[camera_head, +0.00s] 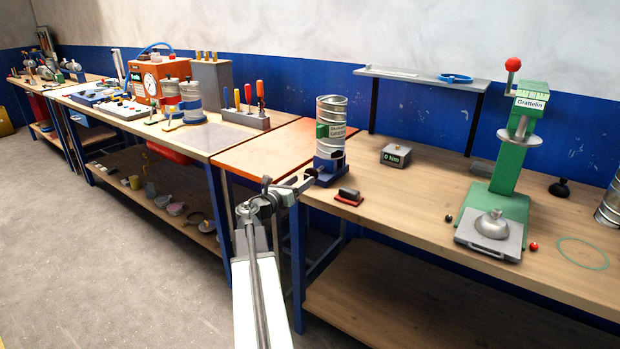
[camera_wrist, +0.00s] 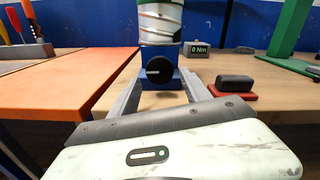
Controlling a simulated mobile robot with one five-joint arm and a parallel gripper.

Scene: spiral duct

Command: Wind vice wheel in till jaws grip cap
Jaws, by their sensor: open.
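The blue vice (camera_head: 330,166) stands at the left end of the right-hand wooden bench, with a ribbed metal spiral duct (camera_head: 331,119) upright on it. In the wrist view the blue vice body (camera_wrist: 149,54) is straight ahead, with its dark round wheel (camera_wrist: 158,73) facing me. My gripper (camera_head: 303,184) is open and empty at the front of the vice. In the wrist view the fingers of my gripper (camera_wrist: 160,88) lie left and right of the wheel, a little below it; I cannot tell whether they touch it. The cap and the jaws cannot be made out.
A red-based black block (camera_head: 348,197) lies right of the vice. A "0 Nm" display box (camera_head: 396,155) stands behind it. A green press (camera_head: 508,170) stands further right. The bench between block and press is clear.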

